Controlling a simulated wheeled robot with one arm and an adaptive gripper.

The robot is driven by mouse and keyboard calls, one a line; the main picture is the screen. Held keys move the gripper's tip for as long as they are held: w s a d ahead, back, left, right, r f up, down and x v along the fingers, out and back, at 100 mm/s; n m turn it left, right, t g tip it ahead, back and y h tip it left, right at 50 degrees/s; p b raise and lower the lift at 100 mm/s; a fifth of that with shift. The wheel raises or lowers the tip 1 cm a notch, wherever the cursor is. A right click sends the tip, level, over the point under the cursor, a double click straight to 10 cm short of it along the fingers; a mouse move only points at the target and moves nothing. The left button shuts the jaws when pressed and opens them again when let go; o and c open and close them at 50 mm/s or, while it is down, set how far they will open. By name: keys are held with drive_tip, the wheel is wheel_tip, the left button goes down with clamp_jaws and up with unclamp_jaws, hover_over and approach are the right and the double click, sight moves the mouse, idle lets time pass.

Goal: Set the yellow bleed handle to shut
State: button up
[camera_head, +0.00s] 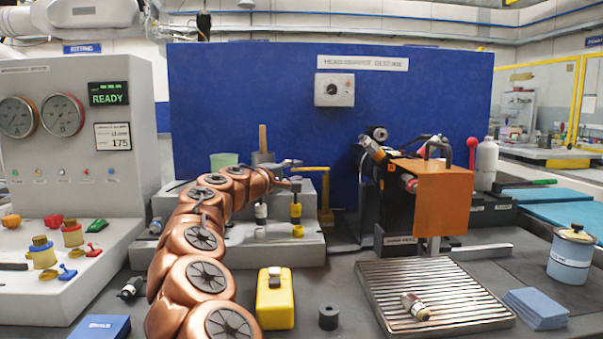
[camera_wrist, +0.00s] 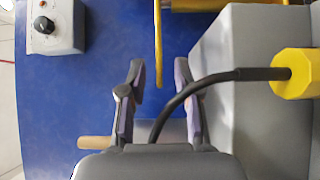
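A yellow lever (camera_head: 310,168) sticks out to the left from the top of a yellow upright post (camera_head: 326,202), in front of the blue board. I take it to be the bleed handle. In the wrist view the lever (camera_wrist: 158,45) is a thin yellow bar, its end lying between my fingertips. My gripper (camera_head: 297,174) is at the lever's free end. In the wrist view my gripper (camera_wrist: 160,75) is open, one finger on each side of the bar, with a gap on both sides.
A grey stepped block (camera_head: 275,250) with fittings lies below my gripper. In the wrist view a black hose (camera_wrist: 215,80) runs to a yellow hex fitting (camera_wrist: 297,74) at the right. An orange-fronted machine (camera_head: 442,200) stands right of the post. A knob box (camera_head: 334,89) hangs on the board.

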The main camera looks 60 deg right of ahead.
sight(299, 170)
drive_tip(key=shift+s+d, duration=0.2)
drive_tip(key=shift+d, duration=1.6)
clamp_jaws()
